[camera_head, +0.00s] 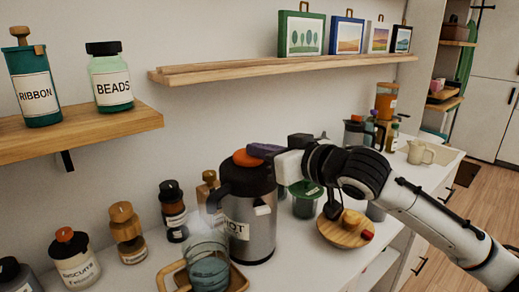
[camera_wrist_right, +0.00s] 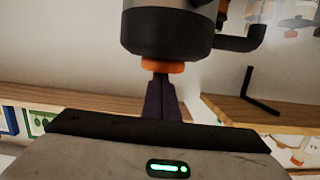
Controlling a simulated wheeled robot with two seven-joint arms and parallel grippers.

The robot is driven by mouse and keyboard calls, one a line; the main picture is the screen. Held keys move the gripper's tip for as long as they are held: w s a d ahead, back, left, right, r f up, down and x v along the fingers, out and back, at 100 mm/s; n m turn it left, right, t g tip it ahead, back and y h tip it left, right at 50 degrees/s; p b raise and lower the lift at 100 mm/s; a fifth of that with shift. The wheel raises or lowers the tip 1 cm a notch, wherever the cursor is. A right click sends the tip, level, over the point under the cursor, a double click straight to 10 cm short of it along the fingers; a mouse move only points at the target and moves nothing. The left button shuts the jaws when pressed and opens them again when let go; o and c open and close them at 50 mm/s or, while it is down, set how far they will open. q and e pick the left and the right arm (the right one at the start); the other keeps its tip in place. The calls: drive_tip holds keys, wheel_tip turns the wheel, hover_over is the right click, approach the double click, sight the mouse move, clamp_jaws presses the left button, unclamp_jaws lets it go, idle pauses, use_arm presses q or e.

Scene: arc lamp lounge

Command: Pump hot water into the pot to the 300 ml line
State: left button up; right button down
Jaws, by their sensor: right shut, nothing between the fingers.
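A steel and black airpot (camera_head: 262,226) labelled HOT stands upright on the counter. Its orange pump top (camera_head: 243,157) shows at the lid. My right gripper (camera_head: 262,151) is shut and empty, its dark purple fingertips at the pump top. In the right wrist view the shut fingers (camera_wrist_right: 162,97) meet the orange pump top (camera_wrist_right: 163,65), with the airpot's dark lid (camera_wrist_right: 165,38) beyond. A clear glass pot (camera_head: 209,270) stands below the spout side, with a pale haze above it. Its lower part looks bluish; the 300 ml line and water level cannot be read. My left gripper is out of view.
The pot is on a wooden tray (camera_head: 239,281). Several jars, including a biscuits jar (camera_head: 75,264), stand to the left. Wall shelves (camera_head: 280,67) hang above.

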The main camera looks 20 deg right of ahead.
drive_tip(key=shift+f, duration=0.45)
drive_tip(key=shift+s, duration=0.1)
drive_tip(key=shift+s+d, duration=0.1)
drive_tip(key=shift+s, duration=0.2)
drive_tip(key=r+b+v, duration=0.1)
drive_tip(key=v, duration=0.8)
drive_tip(key=shift+s, duration=0.25)
drive_tip(key=shift+d, duration=0.15)
